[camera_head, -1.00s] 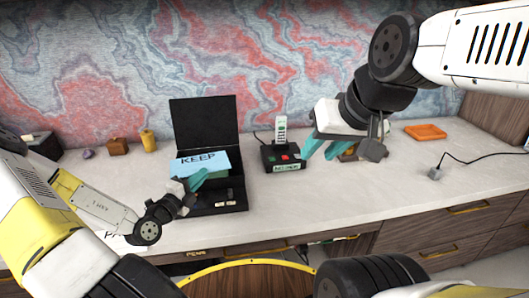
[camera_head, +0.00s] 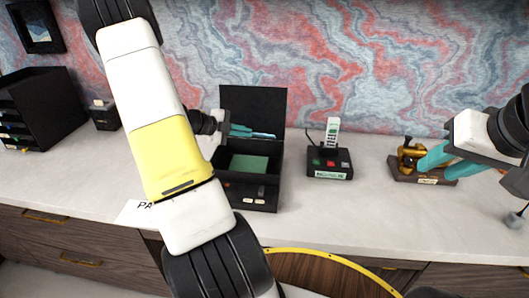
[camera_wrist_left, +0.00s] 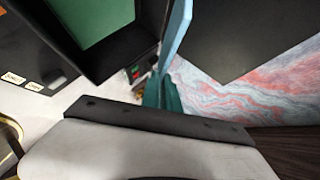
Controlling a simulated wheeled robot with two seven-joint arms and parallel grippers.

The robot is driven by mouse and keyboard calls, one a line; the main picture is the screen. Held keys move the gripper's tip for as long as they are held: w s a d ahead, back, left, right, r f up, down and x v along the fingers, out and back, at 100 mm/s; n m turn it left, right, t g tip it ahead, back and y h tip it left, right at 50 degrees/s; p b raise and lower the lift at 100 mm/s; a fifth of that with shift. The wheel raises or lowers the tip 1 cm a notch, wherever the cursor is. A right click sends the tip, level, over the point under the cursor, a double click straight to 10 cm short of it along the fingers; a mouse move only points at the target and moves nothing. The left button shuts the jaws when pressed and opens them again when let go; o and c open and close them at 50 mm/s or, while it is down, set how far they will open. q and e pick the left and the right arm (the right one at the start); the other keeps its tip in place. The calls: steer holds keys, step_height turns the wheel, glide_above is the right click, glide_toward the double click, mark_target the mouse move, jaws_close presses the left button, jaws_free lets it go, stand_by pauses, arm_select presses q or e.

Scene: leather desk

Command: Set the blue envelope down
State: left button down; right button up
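The blue envelope (camera_head: 264,136) is seen nearly edge-on in front of the raised lid of the black box (camera_head: 263,191). My left gripper (camera_head: 240,130) is shut on it, above the box. In the left wrist view the envelope (camera_wrist_left: 179,32) shows as a thin blue strip rising from the teal fingers (camera_wrist_left: 163,94). A green envelope-like piece (camera_head: 249,168) lies in the box's compartment below; it also shows in the wrist view (camera_wrist_left: 95,18). My right gripper (camera_head: 446,162) is open and empty, beside a gold object on a wooden base (camera_head: 407,171).
A black drawer unit (camera_head: 45,110) and small dark box (camera_head: 105,116) stand at left. A white card (camera_head: 134,212) is partly behind my left arm. The desk's front middle is clear.

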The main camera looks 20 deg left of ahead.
arm_select(q)
step_height(320, 180, down, 10)
steer(key=shift+a+r, duration=0.1)
steer(key=shift+r, duration=0.1)
steer(key=shift+f, duration=0.2)
steer(key=c, duration=1.6)
jaws_free()
steer(key=shift+r, duration=0.1)
